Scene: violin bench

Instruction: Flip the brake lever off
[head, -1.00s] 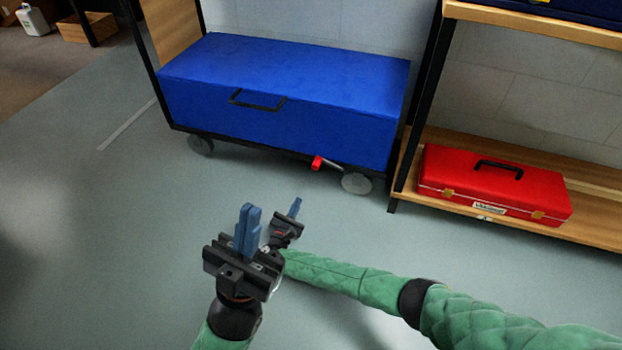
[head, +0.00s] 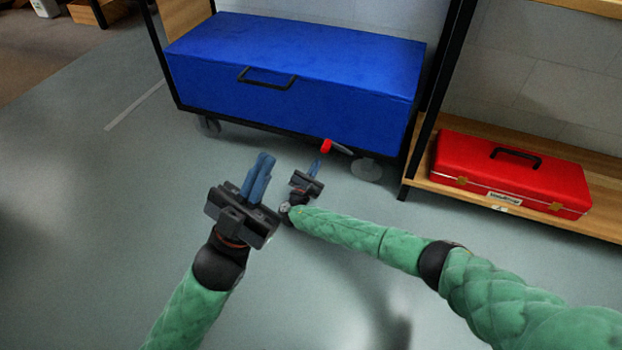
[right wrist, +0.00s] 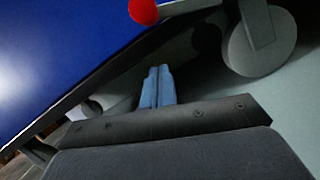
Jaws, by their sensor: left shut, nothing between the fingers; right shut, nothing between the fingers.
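The brake lever, with its red tip (head: 326,146) and grey arm (head: 341,149), sticks out at the lower edge of the cart near its right front wheel. In the right wrist view the red tip (right wrist: 144,11) is at the top, above and a little left of the fingers. My right gripper (head: 317,166) is shut and empty, just below the red tip and apart from it in the picture; its blue fingers show in the right wrist view (right wrist: 157,84). My left gripper (head: 261,174) is shut and empty, left of the right one, over the floor.
The cart carries a large blue case (head: 290,75) with a black handle. Its right wheel (head: 366,169) and left wheel (head: 208,125) stand on the floor. A red toolbox (head: 512,173) lies on a wooden shelf (head: 560,215) to the right. The floor at left is open.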

